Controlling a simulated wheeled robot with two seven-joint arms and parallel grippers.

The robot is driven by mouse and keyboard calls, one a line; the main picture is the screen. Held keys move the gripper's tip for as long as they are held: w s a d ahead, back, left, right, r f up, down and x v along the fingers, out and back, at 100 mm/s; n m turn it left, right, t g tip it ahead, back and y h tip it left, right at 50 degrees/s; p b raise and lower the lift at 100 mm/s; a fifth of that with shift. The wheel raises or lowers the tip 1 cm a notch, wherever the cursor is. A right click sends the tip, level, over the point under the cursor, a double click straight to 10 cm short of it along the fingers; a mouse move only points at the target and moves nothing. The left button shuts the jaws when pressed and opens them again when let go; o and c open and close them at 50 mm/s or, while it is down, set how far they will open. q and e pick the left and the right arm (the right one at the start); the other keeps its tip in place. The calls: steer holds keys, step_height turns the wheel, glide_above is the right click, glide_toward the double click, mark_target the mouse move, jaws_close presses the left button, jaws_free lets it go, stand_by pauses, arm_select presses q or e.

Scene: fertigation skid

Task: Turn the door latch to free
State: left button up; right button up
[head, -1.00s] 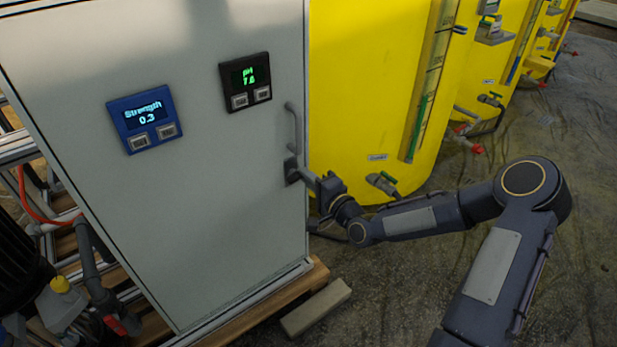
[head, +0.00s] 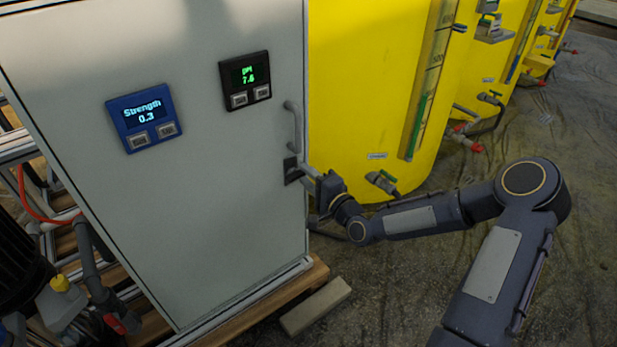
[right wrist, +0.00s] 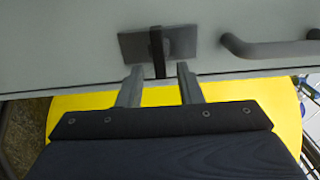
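The door latch (head: 292,170) is a dark plate with a short lever near the right edge of the pale grey cabinet door (head: 225,210), below the door's bar handle. In the right wrist view the latch plate (right wrist: 130,47) is close ahead, and its dark lever (right wrist: 157,55) points down the picture, toward the door edge. My right gripper (head: 306,173) is at the latch from the right. In the right wrist view its two fingers (right wrist: 158,80) are apart, with the lever's end between them and a gap on each side. My left gripper is not in view.
The bar handle (head: 293,125) sits just above the latch; it also shows in the wrist view (right wrist: 268,48). A blue Strength display (head: 145,118) and a black pH display (head: 245,80) are on the door. Yellow tanks (head: 375,90) stand behind.

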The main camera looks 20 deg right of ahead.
steer(key=shift+s, duration=0.1)
steer(key=p+v, duration=0.2)
steer(key=v, duration=0.5)
steer(key=shift+s, duration=0.25)
steer(key=shift+d, duration=0.1)
